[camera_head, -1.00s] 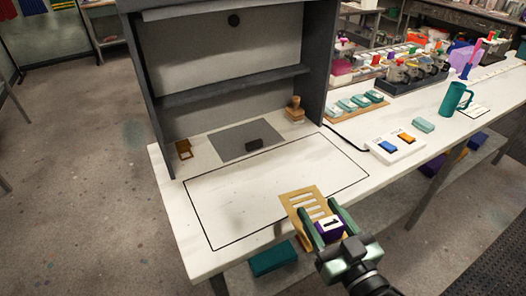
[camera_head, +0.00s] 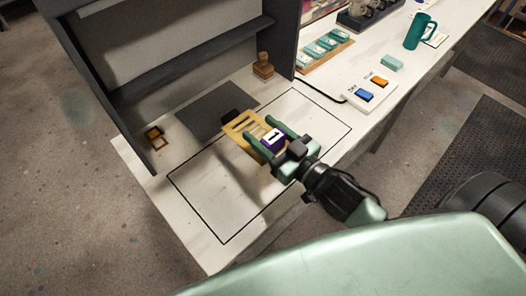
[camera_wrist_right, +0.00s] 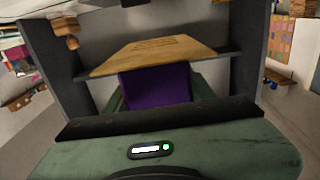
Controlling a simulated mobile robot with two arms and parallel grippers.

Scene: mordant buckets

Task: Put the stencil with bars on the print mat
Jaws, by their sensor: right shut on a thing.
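The stencil with bars (camera_head: 241,125) is a flat tan plate with a row of slots. A purple block marked "1" (camera_head: 272,142) sits at its near end; both also show in the right wrist view, the stencil (camera_wrist_right: 150,54) beyond the purple block (camera_wrist_right: 156,88). My right gripper (camera_head: 262,134) is shut on the stencil's purple block, one green finger on each side. The print mat (camera_head: 205,108) appears as the dark grey rectangle on the white table. The stencil shows by the mat's right edge in the head view; its height is unclear. My left gripper is not in view.
A dark block (camera_head: 231,115) is by the mat, partly hidden by the stencil. A dark shelf unit (camera_head: 180,75) stands behind. The black-outlined area (camera_head: 225,205) is clear in front.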

